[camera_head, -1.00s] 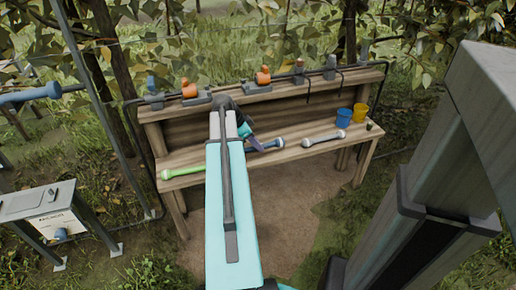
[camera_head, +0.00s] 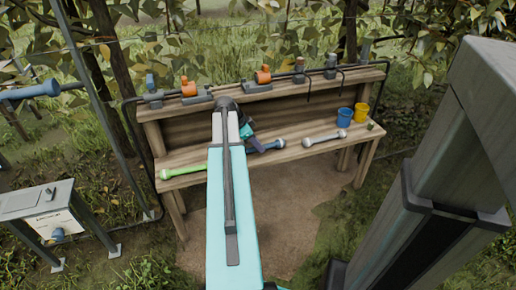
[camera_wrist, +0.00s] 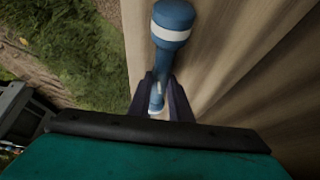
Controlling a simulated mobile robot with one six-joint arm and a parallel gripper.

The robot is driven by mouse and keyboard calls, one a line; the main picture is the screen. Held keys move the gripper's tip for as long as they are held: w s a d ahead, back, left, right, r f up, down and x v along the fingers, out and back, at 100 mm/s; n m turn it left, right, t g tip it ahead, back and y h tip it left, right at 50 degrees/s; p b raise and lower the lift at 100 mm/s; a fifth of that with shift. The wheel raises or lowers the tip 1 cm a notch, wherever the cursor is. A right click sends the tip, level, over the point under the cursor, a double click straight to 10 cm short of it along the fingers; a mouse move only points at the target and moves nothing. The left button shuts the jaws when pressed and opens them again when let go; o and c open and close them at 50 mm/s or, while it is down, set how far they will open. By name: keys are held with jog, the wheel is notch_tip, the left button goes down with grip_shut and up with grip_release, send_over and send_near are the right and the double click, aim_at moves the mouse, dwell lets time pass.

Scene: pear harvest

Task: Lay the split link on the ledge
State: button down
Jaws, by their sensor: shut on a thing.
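My gripper (camera_wrist: 162,92) is shut on a blue link (camera_wrist: 172,24) with a white band near its knobbed end. In the head view the blue link (camera_head: 268,146) shows beside my arm, over or on the lower board (camera_head: 225,151) of a wooden bench. Its left end is hidden by my arm and gripper (camera_head: 251,137). I cannot tell whether it touches the board. A green link (camera_head: 185,172) lies on the board to the left, and a grey link (camera_head: 324,138) lies to the right. I cannot make out a split on any of them.
A raised back shelf (camera_head: 290,86) carries orange and grey fittings (camera_head: 189,90). A grey box (camera_head: 40,205) stands at the left. Bare board shows between the blue and grey links.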

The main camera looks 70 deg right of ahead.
aim_at(253, 148)
jog(key=shift+f, duration=0.4)
jog(key=shift+f, duration=0.15)
jog(key=c, duration=1.6)
grip_release()
jog(key=shift+w+a+r, duration=0.1)
jog(key=shift+w+r, duration=0.05)
jog(key=shift+r, duration=0.35)
jog(key=p+v, duration=0.1)
jog(key=v, duration=0.2)
jog(key=shift+w+a+f, duration=0.1)
jog(key=shift+a+f, duration=0.05)
jog(key=shift+f, duration=0.05)
jog(key=w+a+p, duration=0.1)
jog(key=w+a, duration=0.1)
jog(key=w, duration=0.1)
jog(key=w+a, duration=0.2)
jog(key=w+a+p, duration=0.1)
jog(key=w+a, duration=0.2)
jog(key=shift+w+f+p, duration=0.15)
jog(key=shift+w+p, duration=0.2)
jog(key=shift+a, duration=0.1)
